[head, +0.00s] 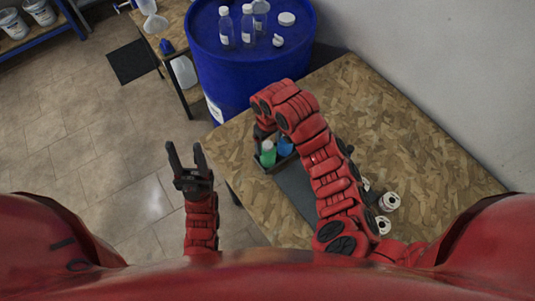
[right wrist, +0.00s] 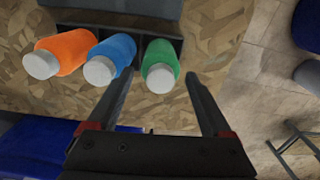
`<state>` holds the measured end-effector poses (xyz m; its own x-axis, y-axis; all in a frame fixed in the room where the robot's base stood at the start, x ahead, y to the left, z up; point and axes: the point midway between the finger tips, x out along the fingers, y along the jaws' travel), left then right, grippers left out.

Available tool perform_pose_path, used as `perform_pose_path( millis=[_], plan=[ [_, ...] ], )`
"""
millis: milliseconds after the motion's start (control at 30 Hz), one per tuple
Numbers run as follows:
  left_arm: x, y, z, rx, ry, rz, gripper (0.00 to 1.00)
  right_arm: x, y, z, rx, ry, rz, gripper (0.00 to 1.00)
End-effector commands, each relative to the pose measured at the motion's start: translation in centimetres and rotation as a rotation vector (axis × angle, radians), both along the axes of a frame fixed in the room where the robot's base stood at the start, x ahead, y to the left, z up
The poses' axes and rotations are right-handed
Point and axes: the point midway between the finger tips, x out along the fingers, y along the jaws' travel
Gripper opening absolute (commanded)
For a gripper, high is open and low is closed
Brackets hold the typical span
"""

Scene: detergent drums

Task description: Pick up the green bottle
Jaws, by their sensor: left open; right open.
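The green bottle (head: 267,153) with a white cap stands in a dark holder (head: 270,169) on the wooden table. It also shows in the right wrist view (right wrist: 160,58), at the right end of a row with a blue bottle (right wrist: 116,52) and an orange bottle (right wrist: 66,52). My right gripper (right wrist: 160,78) is open and empty. In that view its fingertips lie to either side of the green bottle's cap, with no clear contact. In the head view my right arm hides most of that gripper and the orange bottle. My left gripper (head: 184,150) is open and empty, left of the table.
A blue drum (head: 250,65) carrying clear bottles and white lids stands behind the table. White rolls or cans (head: 389,201) lie at the table's right, near my right arm. A wall bounds the right. The table's right part (head: 410,140) is clear.

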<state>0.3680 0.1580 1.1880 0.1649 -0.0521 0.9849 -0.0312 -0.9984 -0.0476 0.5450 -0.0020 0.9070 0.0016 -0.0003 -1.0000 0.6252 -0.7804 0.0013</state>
Motion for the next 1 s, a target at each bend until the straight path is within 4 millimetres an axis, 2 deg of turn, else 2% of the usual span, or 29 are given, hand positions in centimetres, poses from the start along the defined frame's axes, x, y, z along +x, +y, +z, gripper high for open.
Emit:
perform_pose_path(
  millis=[200, 400, 700, 767, 1000],
  plan=[
    [0.0, 0.0, 1.7, 0.0, 0.0, 0.0, 0.5, -0.1, 0.3, -2.1, -0.004, 0.005, 0.002, 0.84],
    [0.0, 0.0, 2.3, 0.0, 0.0, 0.0, 0.5, 0.0, 0.4, -4.2, -0.001, 0.004, 0.001, 0.84],
    [0.0, 0.0, 2.3, 0.0, 0.0, 0.0, 0.5, 0.1, 0.3, -4.8, -0.001, 0.001, 0.001, 0.84],
    [0.0, 0.0, 2.3, 0.0, 0.0, 0.0, 0.5, 0.1, 0.3, -4.7, -0.001, 0.001, 0.0, 0.77],
    [0.0, 0.0, 2.3, 0.0, 0.0, 0.0, 0.5, 0.1, 0.3, -4.7, -0.001, 0.001, 0.0, 0.33]
  ],
)
